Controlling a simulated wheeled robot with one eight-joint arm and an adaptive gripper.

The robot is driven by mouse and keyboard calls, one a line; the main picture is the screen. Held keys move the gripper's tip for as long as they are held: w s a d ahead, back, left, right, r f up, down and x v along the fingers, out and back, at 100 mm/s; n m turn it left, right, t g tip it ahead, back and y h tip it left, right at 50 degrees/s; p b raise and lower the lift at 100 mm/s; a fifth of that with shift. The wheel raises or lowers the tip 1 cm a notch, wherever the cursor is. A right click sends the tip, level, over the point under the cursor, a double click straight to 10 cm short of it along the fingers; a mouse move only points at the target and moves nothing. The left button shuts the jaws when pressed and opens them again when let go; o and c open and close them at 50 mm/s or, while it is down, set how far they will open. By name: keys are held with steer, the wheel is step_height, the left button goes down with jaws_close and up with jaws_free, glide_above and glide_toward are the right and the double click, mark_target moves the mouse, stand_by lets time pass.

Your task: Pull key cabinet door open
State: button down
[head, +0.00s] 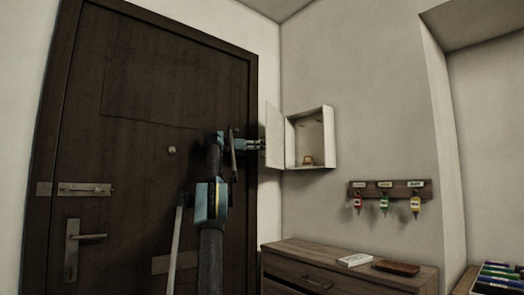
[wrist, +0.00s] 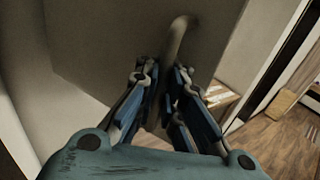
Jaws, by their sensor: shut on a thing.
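The white key cabinet (head: 318,140) is mounted on the wall near the corner. Its door (head: 273,132) stands wide open, swung out to the left, and the inside of the cabinet is visible. A small orange-brown object (head: 308,160) sits on the cabinet floor. My gripper (head: 262,146) is at the outer face of the door. In the wrist view, the curved door handle (wrist: 178,38) runs down between the blue fingers of my gripper (wrist: 168,85), which is shut on it. The handle's lower part is hidden by the fingers.
A dark wooden door (head: 130,130) fills the left, close to my arm. A key rack (head: 390,184) with several tagged keys hangs at right. Below stands a wooden dresser (head: 300,262) with a white item (head: 354,260) and a brown tray (head: 396,267) on top.

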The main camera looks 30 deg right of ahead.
steer(key=shift+a, duration=0.15)
steer(key=c, duration=1.7)
jaws_free()
steer(key=shift+a, duration=0.2)
steer(key=shift+d, duration=0.15)
